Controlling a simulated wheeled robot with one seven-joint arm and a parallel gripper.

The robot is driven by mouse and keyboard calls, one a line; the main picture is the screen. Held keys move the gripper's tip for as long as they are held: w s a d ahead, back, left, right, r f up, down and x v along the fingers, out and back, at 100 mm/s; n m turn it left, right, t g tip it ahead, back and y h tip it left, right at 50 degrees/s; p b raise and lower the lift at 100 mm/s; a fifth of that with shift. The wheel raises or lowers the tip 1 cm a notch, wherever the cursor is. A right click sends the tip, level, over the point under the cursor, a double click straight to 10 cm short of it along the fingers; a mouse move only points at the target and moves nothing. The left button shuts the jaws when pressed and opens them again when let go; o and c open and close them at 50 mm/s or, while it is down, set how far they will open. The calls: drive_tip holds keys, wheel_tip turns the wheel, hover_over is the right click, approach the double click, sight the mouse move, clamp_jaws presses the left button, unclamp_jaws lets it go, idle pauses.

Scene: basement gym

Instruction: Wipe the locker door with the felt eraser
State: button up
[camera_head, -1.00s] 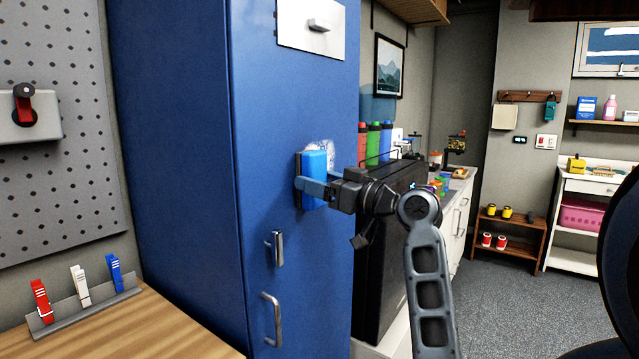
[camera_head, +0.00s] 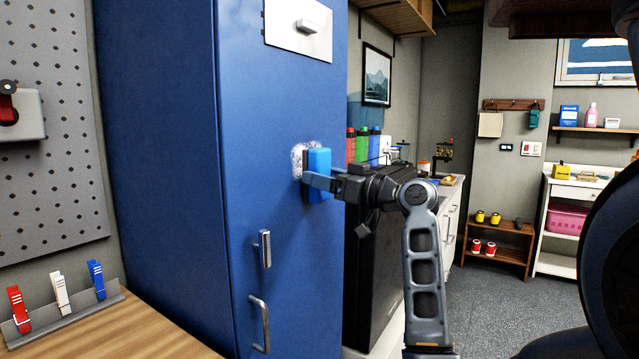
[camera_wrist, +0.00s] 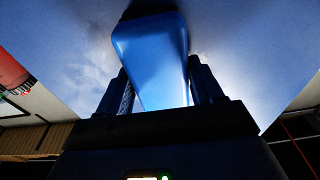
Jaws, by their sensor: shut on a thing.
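The blue locker door (camera_head: 270,110) stands upright at the middle left of the head view. A whitish scribbled patch (camera_head: 297,160) shows on it at mid height. My gripper (camera_head: 318,181) is shut on the felt eraser (camera_head: 320,170), a blue block with a dark side toward the door. The eraser is at the door's surface, just right of the visible patch and covering part of that area. In the wrist view the eraser (camera_wrist: 152,60) sits between the two fingers, with the blue door behind it. Whether the pad touches the door is hard to tell.
Door handles (camera_head: 263,250) stick out below the eraser. A white plate with a handle (camera_head: 300,28) is above. A wooden top with clothespins (camera_head: 60,292) is at lower left. A black case (camera_head: 375,260) stands right of the locker. Open floor (camera_head: 500,300) lies at right.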

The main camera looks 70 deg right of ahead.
sight(329, 162)
drive_tip(key=shift+s+d+r+b, duration=0.2)
drive_tip(key=shift+d+r, duration=0.1)
drive_tip(key=shift+d, duration=0.6)
drive_tip(key=shift+s+d+r+b, duration=0.2)
drive_tip(key=shift+d+r+b, duration=0.05)
drive_tip(key=shift+d, duration=0.7)
drive_tip(key=shift+s+d+r+b, duration=0.2)
drive_tip(key=shift+d+r, duration=0.1)
drive_tip(key=shift+d, duration=0.6)
drive_tip(key=shift+w+a, duration=0.3)
drive_tip(key=shift+a, duration=1)
drive_tip(key=shift+w+a, duration=0.25)
drive_tip(key=shift+a, duration=1.1)
drive_tip(key=shift+w+a, duration=0.3)
drive_tip(key=shift+a, duration=1)
drive_tip(key=shift+a, duration=0.1)
